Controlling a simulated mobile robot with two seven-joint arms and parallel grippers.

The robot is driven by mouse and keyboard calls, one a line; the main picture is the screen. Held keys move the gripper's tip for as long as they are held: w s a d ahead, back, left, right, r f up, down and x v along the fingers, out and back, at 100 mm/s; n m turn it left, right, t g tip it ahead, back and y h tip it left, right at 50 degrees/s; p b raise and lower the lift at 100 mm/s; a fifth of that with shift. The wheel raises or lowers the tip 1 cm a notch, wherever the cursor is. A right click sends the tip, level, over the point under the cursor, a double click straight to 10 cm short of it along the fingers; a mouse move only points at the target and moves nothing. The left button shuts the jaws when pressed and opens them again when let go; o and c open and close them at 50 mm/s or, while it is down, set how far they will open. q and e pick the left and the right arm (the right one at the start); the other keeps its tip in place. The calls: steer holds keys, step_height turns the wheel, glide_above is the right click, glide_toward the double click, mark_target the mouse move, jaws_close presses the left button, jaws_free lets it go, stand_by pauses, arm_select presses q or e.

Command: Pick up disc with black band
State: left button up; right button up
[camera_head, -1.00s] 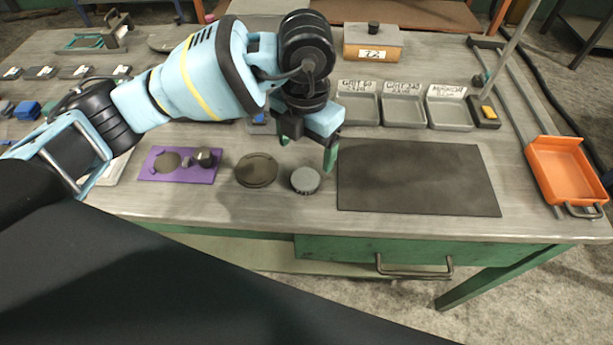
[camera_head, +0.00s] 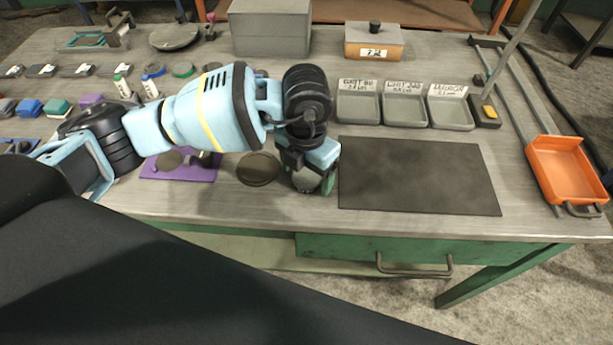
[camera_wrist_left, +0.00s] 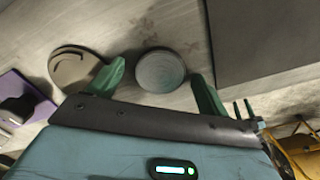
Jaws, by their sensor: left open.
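The disc (camera_head: 306,181) is a small round grey piece lying on the grey workbench, left of the dark mat. My left gripper (camera_head: 311,186) is low over it and partly hides it in the head view. In the left wrist view the disc (camera_wrist_left: 160,71) shows its ringed grey top between the two green fingers of the open left gripper (camera_wrist_left: 158,88). A gap shows on each side of it, and it is not gripped. A black band cannot be made out now. My right gripper is not in view.
A flat dark round plate (camera_head: 258,168) lies just left of the disc, then a purple board (camera_head: 180,172) with parts on it. The dark mat (camera_head: 420,176) on the right is bare. Labelled grey trays (camera_head: 404,108) stand behind it; an orange dustpan (camera_head: 566,170) is far right.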

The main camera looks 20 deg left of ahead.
mark_target(308, 177)
arm_select(q)
steer(key=c, duration=1.3)
steer(key=shift+r, duration=0.2)
steer(key=shift+r, duration=0.6)
steer(key=shift+d+r, duration=0.2)
steer(key=shift+r, duration=0.9)
steer(key=s+d, duration=0.1)
steer(key=d, duration=0.4)
steer(key=s+d+r+b, duration=0.1)
steer(key=s+d, duration=0.1)
steer(key=d, duration=0.3)
steer(key=s+d, duration=0.2)
steer(key=d, duration=0.2)
steer(key=shift+s+d+r+b, duration=0.1)
steer(key=shift+d+r+b, duration=0.05)
steer(key=shift+d+b, duration=0.2)
